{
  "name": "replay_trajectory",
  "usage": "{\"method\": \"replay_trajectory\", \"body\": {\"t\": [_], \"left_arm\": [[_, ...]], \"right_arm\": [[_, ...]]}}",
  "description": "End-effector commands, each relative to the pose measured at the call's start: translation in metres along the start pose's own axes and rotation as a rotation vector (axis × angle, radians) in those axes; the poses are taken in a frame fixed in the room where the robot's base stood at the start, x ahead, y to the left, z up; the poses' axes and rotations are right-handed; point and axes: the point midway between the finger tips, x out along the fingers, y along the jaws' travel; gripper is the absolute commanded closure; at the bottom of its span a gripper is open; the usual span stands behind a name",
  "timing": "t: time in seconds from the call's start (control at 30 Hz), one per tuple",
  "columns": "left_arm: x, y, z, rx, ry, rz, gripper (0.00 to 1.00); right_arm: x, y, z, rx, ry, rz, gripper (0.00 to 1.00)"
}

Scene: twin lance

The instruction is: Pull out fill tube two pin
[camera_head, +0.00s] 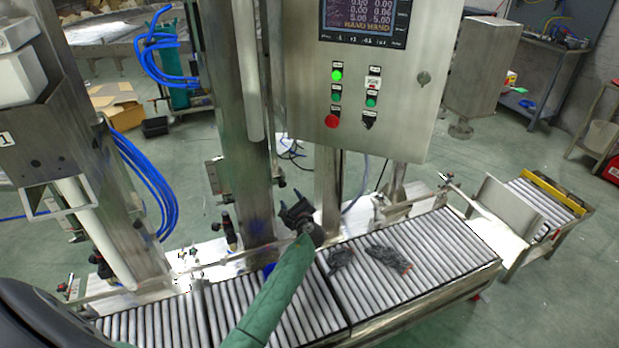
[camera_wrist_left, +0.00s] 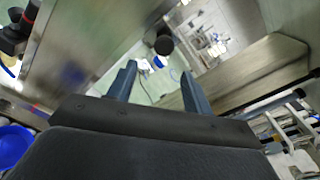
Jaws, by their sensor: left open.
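The second fill column (camera_head: 240,130), a steel post with a pale fill tube (camera_head: 248,70) on it, stands in the middle of the head view. A small black knob (camera_head: 279,176) at its right side looks like the pin. A round black knob (camera_wrist_left: 158,40) also shows in the left wrist view, beyond and roughly between the fingertips, apart from them. My left gripper (camera_head: 296,211), on a green-sleeved arm, is open and empty just below and right of the knob. My right gripper is out of view.
A steel control box (camera_head: 375,90) hangs right of the column. The first fill column (camera_head: 45,140) with blue hoses (camera_head: 150,185) stands left. A blue round object (camera_wrist_left: 12,147) shows in the wrist view.

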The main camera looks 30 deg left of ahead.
Motion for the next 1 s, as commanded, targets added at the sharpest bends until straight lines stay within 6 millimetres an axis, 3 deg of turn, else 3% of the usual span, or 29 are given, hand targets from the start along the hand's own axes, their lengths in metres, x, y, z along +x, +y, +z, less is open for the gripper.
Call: {"method": "replay_trajectory", "body": {"t": [0.1, 0.3, 0.53, 1.0], "left_arm": [[0.000, -0.002, 0.008, 0.204, -0.043, -0.010, 0.50], [0.000, -0.002, 0.009, 0.398, -0.048, -0.004, 0.50], [0.009, -0.004, 0.010, 0.439, -0.048, -0.003, 0.50], [0.069, -0.004, 0.012, 0.437, -0.047, -0.002, 0.50]], "right_arm": [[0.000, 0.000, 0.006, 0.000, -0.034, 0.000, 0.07], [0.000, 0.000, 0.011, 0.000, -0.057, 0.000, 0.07], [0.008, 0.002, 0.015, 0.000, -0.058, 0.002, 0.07], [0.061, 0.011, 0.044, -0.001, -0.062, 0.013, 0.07]]}}
